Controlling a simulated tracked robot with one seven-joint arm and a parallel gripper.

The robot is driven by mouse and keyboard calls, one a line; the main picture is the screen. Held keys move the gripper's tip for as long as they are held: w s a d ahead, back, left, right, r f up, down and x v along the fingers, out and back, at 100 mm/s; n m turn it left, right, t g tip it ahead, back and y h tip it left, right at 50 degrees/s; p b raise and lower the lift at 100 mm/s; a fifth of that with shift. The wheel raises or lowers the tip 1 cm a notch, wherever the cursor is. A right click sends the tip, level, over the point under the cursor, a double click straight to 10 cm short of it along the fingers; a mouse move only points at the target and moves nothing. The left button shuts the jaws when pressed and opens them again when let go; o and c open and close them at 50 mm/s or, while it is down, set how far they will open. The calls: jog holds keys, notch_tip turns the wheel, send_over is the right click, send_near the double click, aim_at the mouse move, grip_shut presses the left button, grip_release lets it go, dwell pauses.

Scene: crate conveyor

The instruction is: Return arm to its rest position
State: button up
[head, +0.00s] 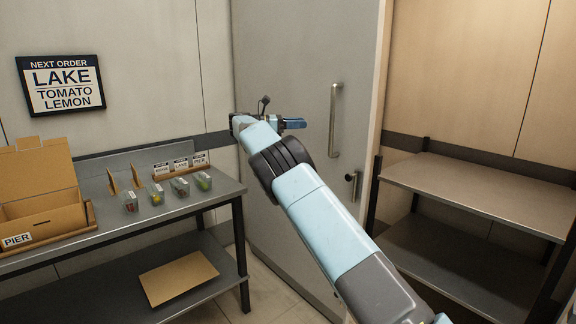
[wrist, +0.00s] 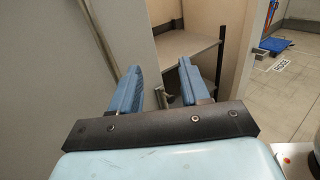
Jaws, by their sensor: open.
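My arm reaches forward from the lower right of the head view, raised in front of the grey door (head: 290,60). My gripper (head: 300,123) is at its far end, to the right of the table and above its top. In the wrist view my gripper (wrist: 160,85) shows two blue fingers spread apart with nothing between them. The gripper is open and empty, and touches nothing that I can see. Part of the door lies behind my arm.
A grey table (head: 140,222) at left bears an open cardboard box (head: 40,205) labelled PIER, several small clear containers (head: 180,187) and name cards. A cardboard sheet (head: 178,276) lies on its lower shelf. An empty shelf unit (head: 480,190) stands at right. A sign (head: 60,85) reads LAKE, TOMATO, LEMON.

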jog(key=s+d+r+m+g+y, duration=0.1)
jog(key=s+d+r+m+y, duration=0.25)
jog(key=s+d, duration=0.6)
jog(key=s+d+r+m+y, duration=0.3)
jog(key=s+d+r+y, duration=0.15)
jog(key=d, duration=0.95)
jog(key=s+d+f+m+t+y, duration=0.1)
jog(key=s+d+m+y, duration=0.15)
jog(key=s, duration=0.75)
jog(key=s+d+m+y, duration=0.1)
jog(key=s+m+y, duration=0.15)
jog(key=s, duration=0.65)
jog(key=s+a+f+m+t+y, duration=0.1)
jog(key=s+a+f+m, duration=0.1)
jog(key=s, duration=0.7)
jog(key=s+a+f+m+t+y, duration=0.1)
jog(key=s+a+f+m+y, duration=0.1)
jog(key=s+f, duration=0.3)
jog(key=s+a+f+m+t+y, duration=0.1)
jog(key=s+a+f+m, duration=0.2)
jog(key=s, duration=1)
jog(key=shift+s+f+m+y, duration=0.15)
jog(key=shift+f+m+y, duration=0.3)
jog(key=shift+f, duration=0.15)
